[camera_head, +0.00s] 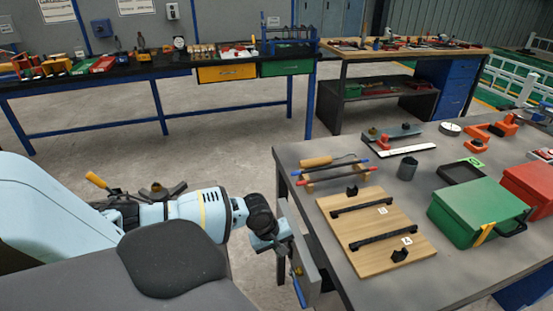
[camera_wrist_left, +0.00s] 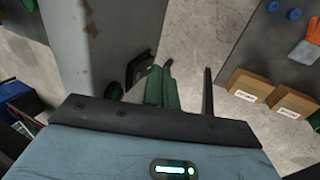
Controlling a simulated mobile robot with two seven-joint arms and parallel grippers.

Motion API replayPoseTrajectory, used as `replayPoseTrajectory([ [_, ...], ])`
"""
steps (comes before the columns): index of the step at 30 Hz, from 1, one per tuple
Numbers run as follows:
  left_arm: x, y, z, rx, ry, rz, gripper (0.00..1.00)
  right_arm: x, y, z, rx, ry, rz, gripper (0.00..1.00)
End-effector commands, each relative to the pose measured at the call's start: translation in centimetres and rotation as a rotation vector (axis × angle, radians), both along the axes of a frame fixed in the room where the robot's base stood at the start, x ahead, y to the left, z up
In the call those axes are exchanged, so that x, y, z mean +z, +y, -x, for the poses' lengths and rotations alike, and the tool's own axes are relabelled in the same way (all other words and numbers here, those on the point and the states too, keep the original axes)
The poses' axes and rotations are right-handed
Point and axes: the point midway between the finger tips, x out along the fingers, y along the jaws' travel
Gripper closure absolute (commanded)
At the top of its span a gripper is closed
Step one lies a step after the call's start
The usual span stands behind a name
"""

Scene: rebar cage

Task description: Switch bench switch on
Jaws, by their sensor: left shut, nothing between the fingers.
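A small dark box (camera_wrist_left: 140,68), likely the bench switch, is on a grey panel in the left wrist view. I cannot tell whether it is on or off. My left gripper (camera_wrist_left: 161,88) is shut and empty, its green fingers close together with their tips just right of the box. I cannot tell whether they touch it. In the head view my left gripper (camera_head: 283,245) is beside the left edge of the grey workbench (camera_head: 450,280), below the top. No switch can be made out there. My right gripper is in neither view.
On the bench are a wooden board (camera_head: 365,240) with black handles, a green toolbox (camera_head: 478,212), a red box (camera_head: 530,185) and a grey cup (camera_head: 407,168). Cardboard boxes (camera_wrist_left: 270,92) show at right in the wrist view. Open floor (camera_head: 200,140) lies beyond my left arm.

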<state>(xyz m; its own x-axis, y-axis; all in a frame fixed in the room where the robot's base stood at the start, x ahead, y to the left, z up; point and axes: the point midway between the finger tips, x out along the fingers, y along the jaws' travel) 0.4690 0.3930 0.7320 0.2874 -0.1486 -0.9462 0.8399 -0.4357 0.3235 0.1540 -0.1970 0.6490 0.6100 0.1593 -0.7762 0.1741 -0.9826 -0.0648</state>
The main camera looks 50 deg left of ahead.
Motion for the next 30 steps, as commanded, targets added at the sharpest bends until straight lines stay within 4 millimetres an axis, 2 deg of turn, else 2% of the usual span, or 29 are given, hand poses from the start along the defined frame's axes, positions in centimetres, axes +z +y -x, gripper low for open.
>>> replayPoseTrajectory([
  [7,0.0,0.0,0.0,0.0,-0.003,0.003,1.0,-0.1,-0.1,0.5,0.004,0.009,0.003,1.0],
  [12,-0.1,-0.4,-0.4,0.001,-0.064,0.038,1.0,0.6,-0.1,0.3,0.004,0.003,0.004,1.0],
  [19,-0.2,-0.3,-0.4,-0.002,-0.059,0.032,1.0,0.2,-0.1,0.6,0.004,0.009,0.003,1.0],
  [30,0.7,-0.2,-0.5,0.0,-0.06,0.032,1.0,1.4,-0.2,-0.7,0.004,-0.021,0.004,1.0],
])
